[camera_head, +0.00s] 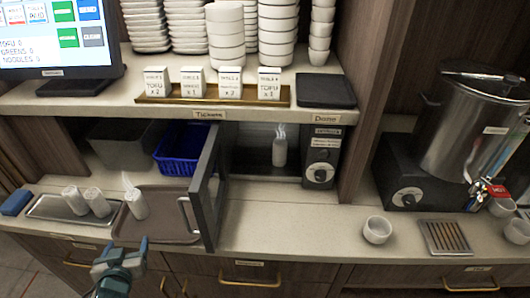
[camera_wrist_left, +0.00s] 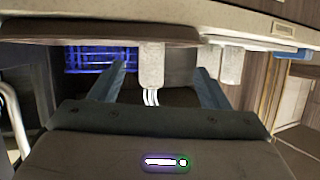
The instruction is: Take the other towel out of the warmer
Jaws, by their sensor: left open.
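The warmer (camera_head: 325,163) stands under the shelf with its door (camera_head: 207,190) swung open toward me. One white rolled towel (camera_head: 279,150) stands upright inside it, steaming. Another steaming towel (camera_head: 136,204) stands on the brown tray (camera_head: 160,230) left of the door; it also shows upside down in the wrist view (camera_wrist_left: 151,65). My left gripper (camera_head: 126,246) is open and empty, in front of the brown tray and left of the door. In the wrist view, the tray towel appears beyond and between its fingertips (camera_wrist_left: 158,72). My right gripper is not in view.
A blue basket (camera_head: 180,150) sits behind the door. A cup (camera_head: 377,230) and a boiler (camera_head: 470,125) stand at right.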

